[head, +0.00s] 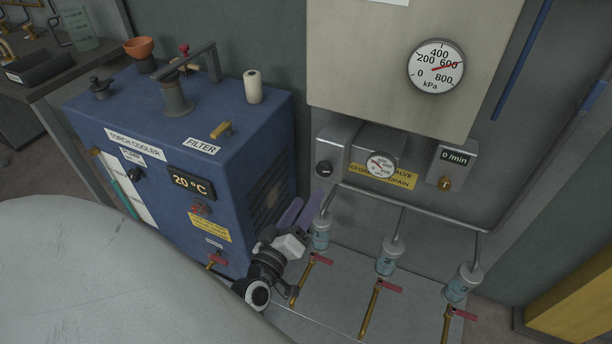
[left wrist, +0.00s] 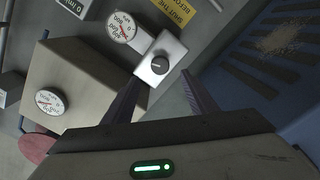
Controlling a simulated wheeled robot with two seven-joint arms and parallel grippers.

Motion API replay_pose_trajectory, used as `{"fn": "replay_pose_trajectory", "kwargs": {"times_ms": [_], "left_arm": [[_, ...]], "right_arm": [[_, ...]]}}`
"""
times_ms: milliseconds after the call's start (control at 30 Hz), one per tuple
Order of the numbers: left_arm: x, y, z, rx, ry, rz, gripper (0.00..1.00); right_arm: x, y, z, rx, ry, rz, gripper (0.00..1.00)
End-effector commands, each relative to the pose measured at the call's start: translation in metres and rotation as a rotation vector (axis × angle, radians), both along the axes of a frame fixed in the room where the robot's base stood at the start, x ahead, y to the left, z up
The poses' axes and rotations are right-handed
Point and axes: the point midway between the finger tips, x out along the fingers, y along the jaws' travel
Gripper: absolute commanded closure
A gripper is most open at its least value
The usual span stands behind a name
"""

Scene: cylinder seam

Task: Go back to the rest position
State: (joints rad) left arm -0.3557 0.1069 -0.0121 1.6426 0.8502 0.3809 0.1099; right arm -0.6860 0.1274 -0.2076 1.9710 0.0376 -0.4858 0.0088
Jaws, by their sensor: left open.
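My left gripper (head: 308,203) is in the head view, between the blue torch cooler and the small cylinders in front of the grey panel. Its two purple fingers point up toward the panel. In the left wrist view, the fingers (left wrist: 163,90) stand apart with nothing between them. A black knob on a grey block (left wrist: 159,65) shows beyond the fingertips, apart from them. The same knob (head: 324,168) shows in the head view, above the gripper. My right gripper is in neither view.
The blue torch cooler (head: 150,150) stands left of the gripper. Several labelled cylinders (head: 388,257) and red-handled brass valves (head: 377,288) line the grey base at right. A pressure gauge (head: 436,66) is above. A large pale rounded surface (head: 110,270) fills the lower left.

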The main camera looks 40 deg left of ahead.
Motion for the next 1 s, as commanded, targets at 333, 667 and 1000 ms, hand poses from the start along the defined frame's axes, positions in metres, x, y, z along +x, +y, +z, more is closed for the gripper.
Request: {"fn": "replay_pose_trajectory", "kwargs": {"times_ms": [333,667,1000], "left_arm": [[0.0,-0.002,-0.001,0.005,0.006,-0.008,0.48],[-0.064,-0.125,-0.063,0.345,0.356,-0.452,0.48],[-0.168,-0.169,-0.121,0.707,0.726,-0.76,0.48]], "right_arm": [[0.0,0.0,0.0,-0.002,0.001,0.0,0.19],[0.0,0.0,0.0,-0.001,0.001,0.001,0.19],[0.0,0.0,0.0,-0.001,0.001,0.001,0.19]]}}
